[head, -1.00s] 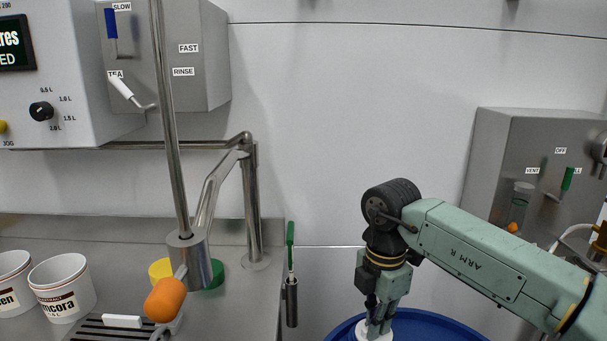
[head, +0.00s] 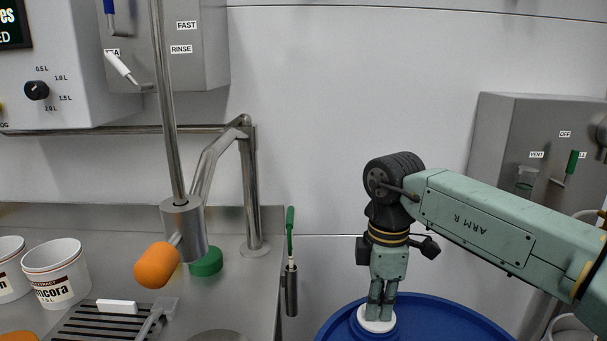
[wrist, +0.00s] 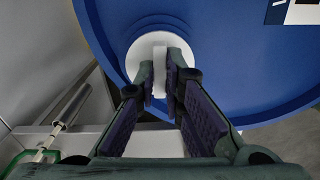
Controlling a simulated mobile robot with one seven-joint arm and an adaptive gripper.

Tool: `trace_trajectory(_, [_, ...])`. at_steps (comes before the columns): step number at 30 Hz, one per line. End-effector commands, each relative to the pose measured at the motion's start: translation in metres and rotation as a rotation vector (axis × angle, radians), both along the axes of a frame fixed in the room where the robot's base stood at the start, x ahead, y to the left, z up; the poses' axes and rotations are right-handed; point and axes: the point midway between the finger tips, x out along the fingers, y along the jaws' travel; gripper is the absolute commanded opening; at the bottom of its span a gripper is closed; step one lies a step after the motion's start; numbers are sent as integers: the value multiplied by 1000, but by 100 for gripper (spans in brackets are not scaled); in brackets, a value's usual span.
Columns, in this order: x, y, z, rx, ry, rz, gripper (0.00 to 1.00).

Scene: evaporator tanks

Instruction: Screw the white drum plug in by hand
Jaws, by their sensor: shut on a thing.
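The white drum plug (head: 376,324) sits at the raised round collar on top of the blue drum (head: 440,318). In the wrist view the plug (wrist: 147,46) is a white disc with an upright white grip bar, set within the drum's blue collar ring. My gripper (head: 381,305) points down over the plug. In the wrist view its two fingertips (wrist: 160,80) are closed on the plug's bar from both sides. How deep the plug sits in the opening cannot be told, as the fingers hide part of it.
A steel counter (head: 120,235) at left holds white cups (head: 58,272), a green cap (head: 206,263) and an orange knob (head: 157,265) on a steel fitting. A green-handled tool (head: 290,235) hangs at the counter's edge. A steel box (head: 500,135) is on the right wall.

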Motion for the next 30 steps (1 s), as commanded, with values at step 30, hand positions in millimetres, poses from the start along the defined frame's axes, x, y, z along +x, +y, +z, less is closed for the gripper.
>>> trace_trajectory(30, [-2, -2, -6, -4, 4, -392, 0])
